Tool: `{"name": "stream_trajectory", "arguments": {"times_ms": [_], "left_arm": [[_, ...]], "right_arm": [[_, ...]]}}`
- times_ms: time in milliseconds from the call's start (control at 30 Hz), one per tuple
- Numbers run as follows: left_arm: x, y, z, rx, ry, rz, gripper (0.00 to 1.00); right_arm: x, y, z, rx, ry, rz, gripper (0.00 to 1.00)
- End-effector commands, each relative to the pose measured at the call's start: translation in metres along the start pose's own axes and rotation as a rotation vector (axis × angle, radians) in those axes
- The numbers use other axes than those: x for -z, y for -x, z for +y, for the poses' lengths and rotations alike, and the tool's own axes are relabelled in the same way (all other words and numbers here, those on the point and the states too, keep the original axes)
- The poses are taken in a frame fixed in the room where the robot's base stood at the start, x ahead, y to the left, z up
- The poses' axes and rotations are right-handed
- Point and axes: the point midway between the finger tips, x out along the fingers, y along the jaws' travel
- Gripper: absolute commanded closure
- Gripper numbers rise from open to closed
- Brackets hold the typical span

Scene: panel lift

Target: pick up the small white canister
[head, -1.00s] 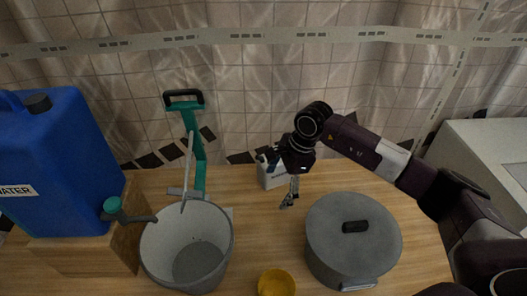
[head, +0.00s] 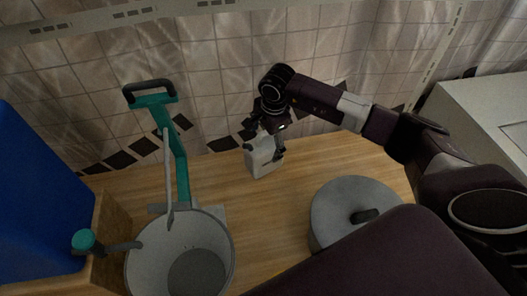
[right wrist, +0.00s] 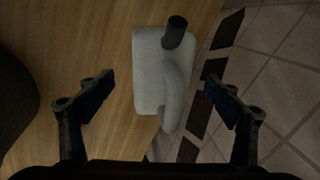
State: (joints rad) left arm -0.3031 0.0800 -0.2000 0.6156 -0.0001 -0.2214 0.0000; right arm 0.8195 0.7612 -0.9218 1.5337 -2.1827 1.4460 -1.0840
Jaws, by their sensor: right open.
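The small white canister (head: 263,156) stands on the wooden counter near the tiled wall in the head view. In the right wrist view the white canister (right wrist: 160,75), with a dark cap and a side handle, lies between and beyond the two fingers. My right gripper (head: 279,146) is open and close to the canister, partly in front of it in the head view. In the right wrist view my right gripper (right wrist: 158,88) has a finger on each side, with visible gaps to the canister. I cannot tell its exact distance. My left gripper is not in view.
A grey lidded pot (head: 340,203) stands right of the canister. A grey bucket (head: 150,262) and a teal-handled tool (head: 182,170) stand to the left, beside a blue water container (head: 35,200). Bare wooden counter (head: 262,215) lies between bucket and pot.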

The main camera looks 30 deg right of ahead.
Motion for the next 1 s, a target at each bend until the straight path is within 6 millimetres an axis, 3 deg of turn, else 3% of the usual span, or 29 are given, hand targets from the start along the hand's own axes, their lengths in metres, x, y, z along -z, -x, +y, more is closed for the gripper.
{"name": "stream_trajectory", "arguments": {"times_ms": [33, 200, 467, 933, 1000], "left_arm": [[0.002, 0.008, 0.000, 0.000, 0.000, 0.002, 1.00], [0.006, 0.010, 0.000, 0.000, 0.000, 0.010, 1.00], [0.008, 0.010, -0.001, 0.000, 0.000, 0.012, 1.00], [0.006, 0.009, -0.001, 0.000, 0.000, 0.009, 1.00], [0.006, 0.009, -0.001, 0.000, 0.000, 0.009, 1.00]], "right_arm": [[0.001, -0.006, 0.002, -0.005, -0.003, -0.001, 0.16], [0.001, -0.027, 0.001, -0.001, -0.002, -0.001, 0.16], [0.001, -0.030, 0.001, 0.001, -0.001, 0.000, 0.16], [0.001, -0.030, 0.000, 0.001, -0.001, 0.000, 0.67], [0.001, -0.030, 0.000, 0.002, -0.001, 0.000, 0.67]]}}
